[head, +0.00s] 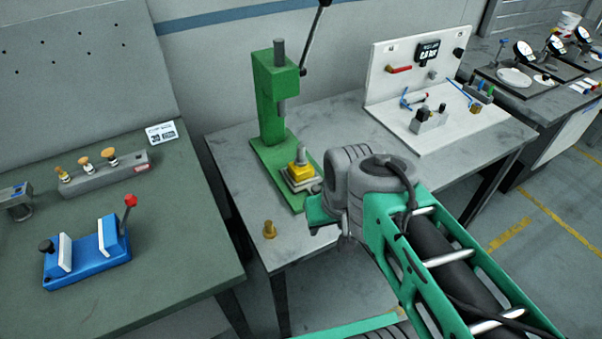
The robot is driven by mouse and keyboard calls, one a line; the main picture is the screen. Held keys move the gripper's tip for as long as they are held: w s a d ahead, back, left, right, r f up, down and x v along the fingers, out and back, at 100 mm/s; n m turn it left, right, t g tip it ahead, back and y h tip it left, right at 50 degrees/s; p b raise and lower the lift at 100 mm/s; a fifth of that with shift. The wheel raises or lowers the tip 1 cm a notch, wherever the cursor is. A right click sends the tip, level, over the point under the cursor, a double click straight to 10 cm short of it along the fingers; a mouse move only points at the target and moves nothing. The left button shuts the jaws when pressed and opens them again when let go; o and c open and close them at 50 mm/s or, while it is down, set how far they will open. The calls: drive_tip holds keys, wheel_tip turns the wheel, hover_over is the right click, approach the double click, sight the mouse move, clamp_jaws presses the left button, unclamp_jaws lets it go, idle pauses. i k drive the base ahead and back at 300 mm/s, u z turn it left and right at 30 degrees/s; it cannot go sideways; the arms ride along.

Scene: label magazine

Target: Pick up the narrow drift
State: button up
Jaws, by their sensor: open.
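I cannot tell for sure which piece is the narrow drift. A small brass piece (269,230) with a round head stands upright on the grey press table, near its front left corner. Several brass-headed pieces (84,163) of differing head size stand in a grey block (105,174) on the left bench. My gripper (328,232) is at the end of my green arm, over the press table, to the right of the standing brass piece and apart from it. My wrist hides much of it, and nothing shows held in it.
A green press (268,95) with a raised lever stands behind, a yellow block (299,171) on its base. A blue fixture (88,256) with a red-knobbed lever sits on the left bench. A white board (415,65) with tools stands at right. A gap separates the benches.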

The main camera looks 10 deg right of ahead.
sight(300, 148)
drive_tip(key=u, duration=3.55)
drive_tip(key=k, duration=1.2)
drive_tip(key=z, duration=0.85)
